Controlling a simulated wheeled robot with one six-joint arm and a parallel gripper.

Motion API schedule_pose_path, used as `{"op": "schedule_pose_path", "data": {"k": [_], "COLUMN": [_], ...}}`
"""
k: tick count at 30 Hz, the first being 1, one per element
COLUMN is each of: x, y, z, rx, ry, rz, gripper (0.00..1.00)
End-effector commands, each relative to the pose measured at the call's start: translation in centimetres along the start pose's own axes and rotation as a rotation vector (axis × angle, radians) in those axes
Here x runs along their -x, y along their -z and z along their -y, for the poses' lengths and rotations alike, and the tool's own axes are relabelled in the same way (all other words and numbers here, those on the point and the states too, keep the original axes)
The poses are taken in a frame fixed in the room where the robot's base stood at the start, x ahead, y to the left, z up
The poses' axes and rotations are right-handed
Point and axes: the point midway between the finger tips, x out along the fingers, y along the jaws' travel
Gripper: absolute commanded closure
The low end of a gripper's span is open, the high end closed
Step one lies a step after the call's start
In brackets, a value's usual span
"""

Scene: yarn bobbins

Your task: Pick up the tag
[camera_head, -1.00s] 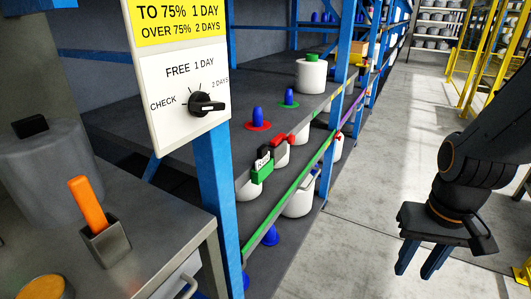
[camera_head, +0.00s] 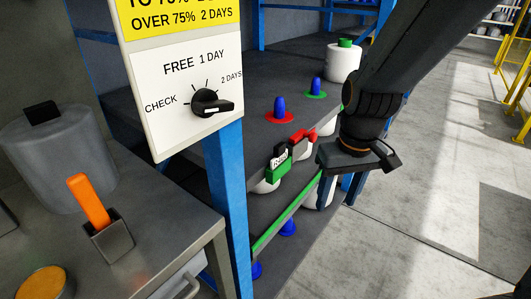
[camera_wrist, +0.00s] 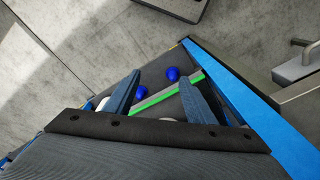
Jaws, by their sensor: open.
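A green and white tag (camera_head: 279,161) with dark lettering hangs at the front edge of the middle shelf in the head view. Black and red pieces sit just behind it along the same edge. My gripper (camera_head: 339,190) points down to the right of the tag, clear of it, in front of the shelf. Its two blue fingers are apart in the wrist view (camera_wrist: 160,82), with nothing held between them. I cannot make out the tag in the wrist view.
A blue upright (camera_head: 228,200) with a sign board (camera_head: 190,120) stands left of the tag. Red pieces (camera_head: 303,136), blue cones (camera_head: 280,107) and white bobbins (camera_head: 343,63) are on the shelf. A metal table (camera_head: 150,245) is at left. The floor (camera_head: 440,190) at right is clear.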

Motion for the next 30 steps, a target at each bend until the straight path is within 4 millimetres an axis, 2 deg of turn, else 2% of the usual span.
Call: {"op": "schedule_pose_path", "data": {"k": [1, 6, 9, 12, 16, 26, 30], "x": [2.6, 8.7, 11.5, 13.1, 13.2, 10.3, 8.5], "y": [2.1, 8.3, 10.9, 12.5, 13.3, 13.5, 13.5], "z": [0.9, 4.5, 6.5, 7.9, 8.7, 9.3, 9.7], "rx": [0.086, 0.401, 0.551, 0.65, 0.701, 0.703, 0.703], "ry": [0.014, 0.062, 0.082, 0.095, 0.101, 0.101, 0.102], "rz": [-0.022, -0.097, -0.138, -0.164, -0.176, -0.175, -0.174], "gripper": [0.5, 0.5, 0.5, 0.5, 0.5, 0.5, 0.5]}}
